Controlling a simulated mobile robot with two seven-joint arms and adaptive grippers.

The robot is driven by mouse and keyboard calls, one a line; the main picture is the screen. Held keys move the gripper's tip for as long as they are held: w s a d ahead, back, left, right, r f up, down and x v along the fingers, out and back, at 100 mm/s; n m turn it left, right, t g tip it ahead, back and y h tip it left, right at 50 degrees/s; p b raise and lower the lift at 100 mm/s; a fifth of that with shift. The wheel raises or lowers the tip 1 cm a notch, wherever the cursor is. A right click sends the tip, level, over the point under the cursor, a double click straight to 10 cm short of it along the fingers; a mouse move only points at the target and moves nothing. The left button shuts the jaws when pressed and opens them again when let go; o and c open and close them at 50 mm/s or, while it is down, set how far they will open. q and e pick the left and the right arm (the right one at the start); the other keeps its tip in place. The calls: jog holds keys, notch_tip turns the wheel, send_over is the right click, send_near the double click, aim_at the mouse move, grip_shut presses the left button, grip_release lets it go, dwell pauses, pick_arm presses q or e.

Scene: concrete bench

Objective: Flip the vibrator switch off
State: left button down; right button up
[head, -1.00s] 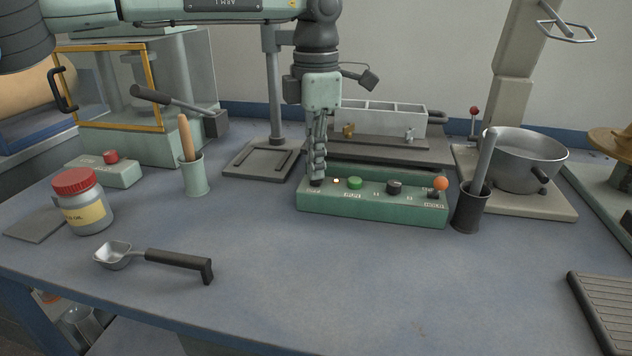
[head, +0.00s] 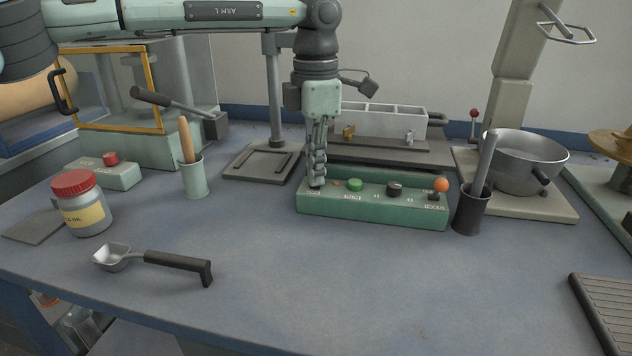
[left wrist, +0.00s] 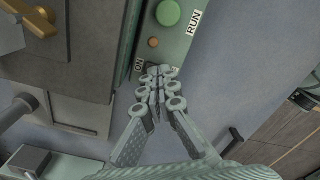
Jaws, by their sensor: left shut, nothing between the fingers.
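The green control box (head: 372,207) stands in the middle of the bench. On its top are a small orange lamp (head: 337,183), which looks dull, a green RUN button (head: 355,185), a black knob (head: 394,188) and an orange-topped control (head: 441,186). My left gripper (head: 317,184) points down at the box's left end, fingers shut and empty. In the left wrist view, the fingertips (left wrist: 158,76) are at the switch spot beside the ON label (left wrist: 139,66). They hide the switch, so its position cannot be told. The lamp (left wrist: 153,42) shows just beyond. My right gripper is not in view.
A black cup (head: 471,212) with a pestle stands close to the box's right end. Behind the box is a grey mould (head: 380,121) on a base plate. A scoop (head: 165,259) and a red-lidded jar (head: 84,205) are at left. The front middle bench is clear.

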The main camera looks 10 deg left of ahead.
pick_arm(q)
jog(key=shift+r+p, duration=2.2)
jog(key=shift+r, duration=1.15)
